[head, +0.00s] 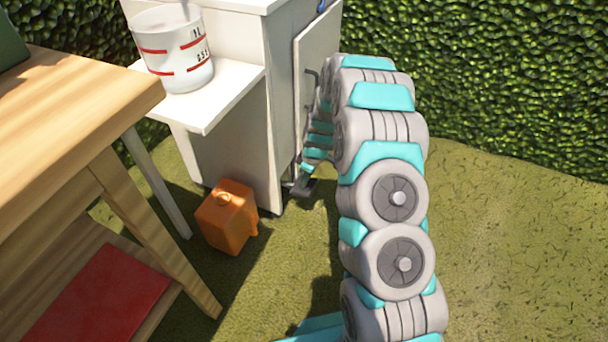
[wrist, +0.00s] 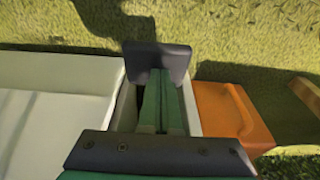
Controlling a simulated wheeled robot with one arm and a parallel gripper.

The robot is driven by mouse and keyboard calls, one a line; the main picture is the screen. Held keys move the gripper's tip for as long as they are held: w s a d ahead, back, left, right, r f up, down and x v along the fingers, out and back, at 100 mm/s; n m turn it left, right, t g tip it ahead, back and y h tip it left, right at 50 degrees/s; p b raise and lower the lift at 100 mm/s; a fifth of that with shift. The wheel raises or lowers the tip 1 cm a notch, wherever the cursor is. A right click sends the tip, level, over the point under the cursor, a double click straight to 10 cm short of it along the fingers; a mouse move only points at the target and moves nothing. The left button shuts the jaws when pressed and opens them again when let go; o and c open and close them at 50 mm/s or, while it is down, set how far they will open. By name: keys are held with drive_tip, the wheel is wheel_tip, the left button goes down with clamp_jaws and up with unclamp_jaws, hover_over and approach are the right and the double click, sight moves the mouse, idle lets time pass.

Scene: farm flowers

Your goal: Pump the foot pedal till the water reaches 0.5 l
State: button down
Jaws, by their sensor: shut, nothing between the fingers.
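The measuring jug (head: 176,52), clear with red marks at 1 l and 0.5 l, stands upright on the cabinet's side shelf. I cannot tell its water level. The dark foot pedal (head: 305,187) sticks out low at the base of the white cabinet (head: 236,118). In the wrist view the pedal's dark plate (wrist: 157,57) is at the fingertips. My gripper (wrist: 163,100) is shut and empty, its green fingers pointing at the pedal. I cannot tell whether they touch it. In the head view my arm comes down beside the pedal, and the fingers are not clear.
An orange box (head: 226,217) stands on the grass close to the pedal; it also shows in the wrist view (wrist: 232,112). A wooden table (head: 70,100) with a red board (head: 98,295) below is at left. Hedges (head: 510,80) stand behind. Grass at right is clear.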

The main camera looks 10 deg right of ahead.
sight(311, 188)
drive_tip(key=shift+f, duration=0.1)
wheel_tip(311, 188, down, 7)
drive_tip(key=s+d+b, duration=0.1)
drive_tip(key=b, duration=0.3)
drive_tip(key=shift+s+d, duration=0.15)
drive_tip(key=shift+d, duration=0.15)
drive_tip(key=shift+s, duration=0.1)
drive_tip(key=r, duration=0.3)
drive_tip(key=r+p, duration=0.1)
drive_tip(key=r, duration=0.1)
drive_tip(key=shift+d+r, duration=0.25)
drive_tip(key=s+d+r, duration=0.2)
drive_tip(key=d+r, duration=0.1)
drive_tip(key=r, duration=0.5)
drive_tip(key=shift+s+d+r+p, duration=0.15)
drive_tip(key=shift+s+d+p, duration=0.15)
drive_tip(key=shift+p, duration=0.15)
